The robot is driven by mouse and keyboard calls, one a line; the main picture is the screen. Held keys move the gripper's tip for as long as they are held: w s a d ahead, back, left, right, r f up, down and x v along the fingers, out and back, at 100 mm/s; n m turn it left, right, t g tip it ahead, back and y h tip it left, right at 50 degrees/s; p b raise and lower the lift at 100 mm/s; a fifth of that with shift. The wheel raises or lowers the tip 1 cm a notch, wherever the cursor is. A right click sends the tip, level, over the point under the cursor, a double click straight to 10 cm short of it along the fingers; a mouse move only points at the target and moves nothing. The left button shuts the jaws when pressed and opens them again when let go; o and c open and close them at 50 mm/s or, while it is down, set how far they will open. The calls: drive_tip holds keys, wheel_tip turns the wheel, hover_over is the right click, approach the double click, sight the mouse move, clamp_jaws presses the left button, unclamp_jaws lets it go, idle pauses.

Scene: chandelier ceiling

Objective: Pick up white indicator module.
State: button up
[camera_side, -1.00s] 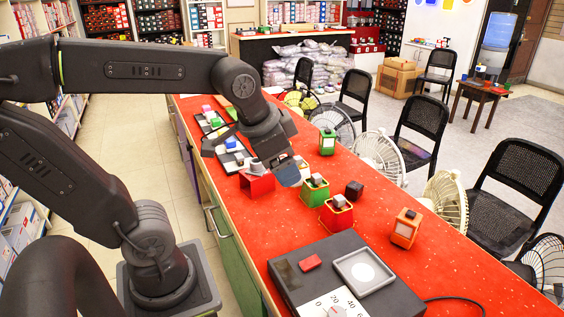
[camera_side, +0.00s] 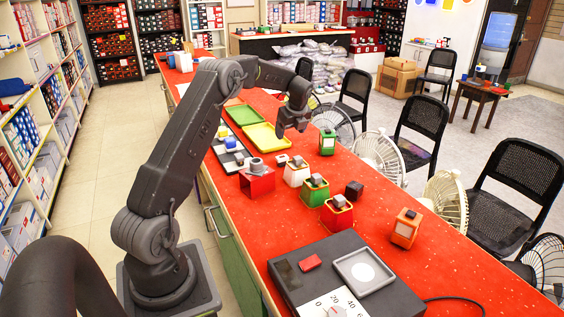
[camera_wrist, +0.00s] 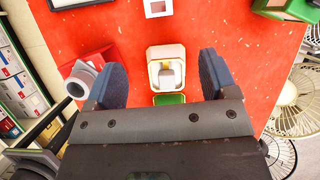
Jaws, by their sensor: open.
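The white indicator module (camera_side: 297,174) is a small box with a grey block on top. It stands on the red counter (camera_side: 375,262), just behind the green module (camera_side: 318,191). In the wrist view the white module (camera_wrist: 166,54) lies between my two finger pads, a little beyond their tips. My gripper (camera_side: 292,130) is open and empty, above and behind the white module in the side view. Its blue-grey finger pads (camera_wrist: 161,80) stand apart in the wrist view. My gripper body hides most of the green module (camera_wrist: 169,99) there.
A red holder with a grey ring (camera_side: 257,181) stands left of the white module. A red module (camera_side: 336,214), a dark cube (camera_side: 354,190) and an orange module (camera_side: 406,229) stand nearer the front. A tall green module (camera_side: 327,142) stands right.

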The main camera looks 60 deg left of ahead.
hover_over(282, 157)
drive_tip(key=d, duration=0.2)
drive_tip(key=shift+m, duration=0.3)
wheel_tip(282, 157, down, 8)
drive_tip(key=shift+s+a+f, duration=0.1)
drive_tip(key=shift+f, duration=0.15)
drive_tip(key=shift+d+x, duration=0.15)
drive_tip(key=shift+x, duration=1.4)
drive_tip(key=shift+d+x, duration=0.1)
drive_tip(key=shift+x, duration=1.4)
drive_tip(key=shift+f, duration=0.1)
drive_tip(key=c, duration=1)
